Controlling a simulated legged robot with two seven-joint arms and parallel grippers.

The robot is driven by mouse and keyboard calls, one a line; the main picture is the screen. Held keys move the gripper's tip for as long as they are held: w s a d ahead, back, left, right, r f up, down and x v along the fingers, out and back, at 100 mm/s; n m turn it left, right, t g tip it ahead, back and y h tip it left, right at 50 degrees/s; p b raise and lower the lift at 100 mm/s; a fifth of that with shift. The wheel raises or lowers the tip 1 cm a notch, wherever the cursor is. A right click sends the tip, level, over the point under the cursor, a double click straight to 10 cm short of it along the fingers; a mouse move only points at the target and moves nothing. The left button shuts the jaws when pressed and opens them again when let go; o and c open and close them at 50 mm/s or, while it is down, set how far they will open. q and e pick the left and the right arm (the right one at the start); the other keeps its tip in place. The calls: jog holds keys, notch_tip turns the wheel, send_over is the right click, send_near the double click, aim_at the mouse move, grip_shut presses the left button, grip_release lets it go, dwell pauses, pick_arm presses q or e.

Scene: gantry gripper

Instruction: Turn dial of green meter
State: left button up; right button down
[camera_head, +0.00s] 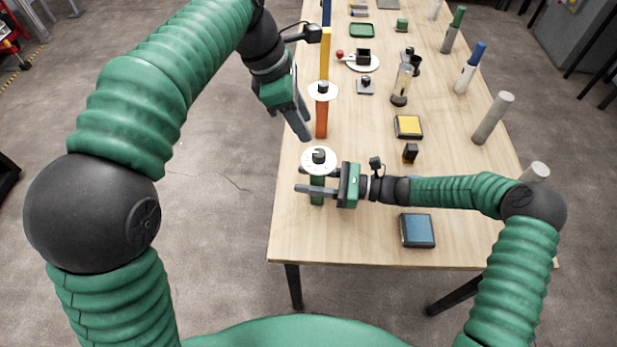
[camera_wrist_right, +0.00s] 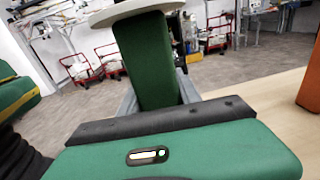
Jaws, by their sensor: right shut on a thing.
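The green meter has a white round face with a black dial (camera_head: 319,156) on top of a green post (camera_head: 317,194). It stands upright near the table's left edge. My right gripper (camera_head: 317,191) is shut on the green post, below the face. In the right wrist view the green post (camera_wrist_right: 150,62) stands between the fingers, under the white disc (camera_wrist_right: 135,11). My left gripper (camera_head: 301,128) hangs above and behind the green meter, apart from it, pointing down beside the orange meter. Its finger gap is not clear from this angle.
The orange meter (camera_head: 321,118) and a yellow post (camera_head: 325,52) stand farther back along the left edge. A blue box (camera_head: 417,230), a yellow box (camera_head: 408,126) and a small black block (camera_head: 410,152) lie on the table (camera_head: 350,240). Grey cylinders (camera_head: 493,118) line the right side.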

aim_at(332, 159)
pick_arm(q)
jog(key=shift+o, duration=0.9)
jog(key=s+a+f+m+g+h, duration=0.1)
jog(key=a+f+g, duration=0.1)
jog(key=f, duration=0.4)
jog(key=s+a+f+m+g+h, duration=0.1)
jog(key=a+f+h, duration=0.1)
jog(key=f, duration=0.5)
jog(key=shift+s+a+g, duration=0.15)
jog(key=shift+s+g, duration=0.2)
jog(key=shift+g, duration=0.05)
jog(key=w+d+t+h, duration=0.1)
jog(key=d+h, duration=0.2)
jog(key=w+d+r+n+t+h, duration=0.1)
jog(key=d+h, duration=0.3)
jog(key=w+d+r+t+h, duration=0.1)
jog(key=d+t+h, duration=0.1)
jog(key=d+h, duration=0.2)
jog(key=shift+w+r, duration=0.15)
jog(key=shift+w, duration=0.1)
grip_shut()
